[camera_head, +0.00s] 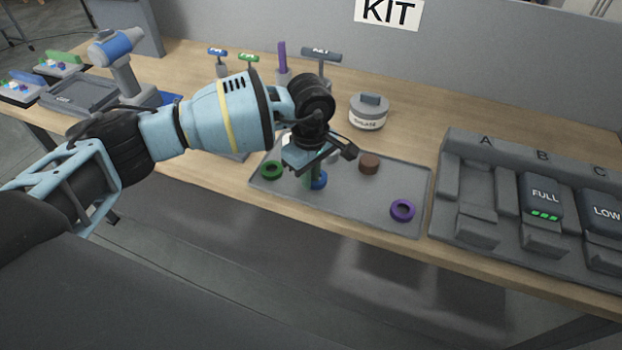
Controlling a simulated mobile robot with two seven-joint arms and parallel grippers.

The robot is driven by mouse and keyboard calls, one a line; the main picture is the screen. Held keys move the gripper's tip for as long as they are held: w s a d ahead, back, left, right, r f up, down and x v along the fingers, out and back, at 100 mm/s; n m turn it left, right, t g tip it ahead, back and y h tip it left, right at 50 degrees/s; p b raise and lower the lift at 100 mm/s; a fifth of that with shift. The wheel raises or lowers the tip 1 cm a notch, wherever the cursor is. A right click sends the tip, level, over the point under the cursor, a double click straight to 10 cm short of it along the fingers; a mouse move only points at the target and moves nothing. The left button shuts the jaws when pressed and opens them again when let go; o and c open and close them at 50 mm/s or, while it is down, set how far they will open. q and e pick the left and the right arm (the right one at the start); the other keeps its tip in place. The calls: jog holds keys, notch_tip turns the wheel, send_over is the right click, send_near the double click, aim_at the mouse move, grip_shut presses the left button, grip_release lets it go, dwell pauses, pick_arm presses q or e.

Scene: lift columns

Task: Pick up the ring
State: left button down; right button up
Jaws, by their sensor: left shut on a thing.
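A grey tray (350,205) on the wooden table holds several small parts. A purple ring (402,210) lies flat near its right front corner, and a green ring (271,169) lies near its left end. A blue round part (320,180), partly hidden, is right under my left gripper (316,171). The left gripper points down over the tray, shut on this blue part; whether the part still touches the tray cannot be told. A brown round block (370,163) sits behind and to the right, apart from the gripper. My right gripper is not in view.
A battery rack (480,150) with bays A, B and C stands close on the right. A grey round container (369,111) stands behind the tray. Upright tools (320,56) and a blue-and-grey device (117,50) stand at the back and left. The table's front edge is near.

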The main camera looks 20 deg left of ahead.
pick_arm(q)
jog(key=shift+s+r, duration=0.5)
jog(key=shift+r, duration=0.4)
jog(key=s+r, duration=0.1)
jog(key=s, duration=1.4)
jog(key=shift+r, duration=0.2)
jog(key=shift+a+r, duration=0.1)
jog(key=shift+r, duration=0.4)
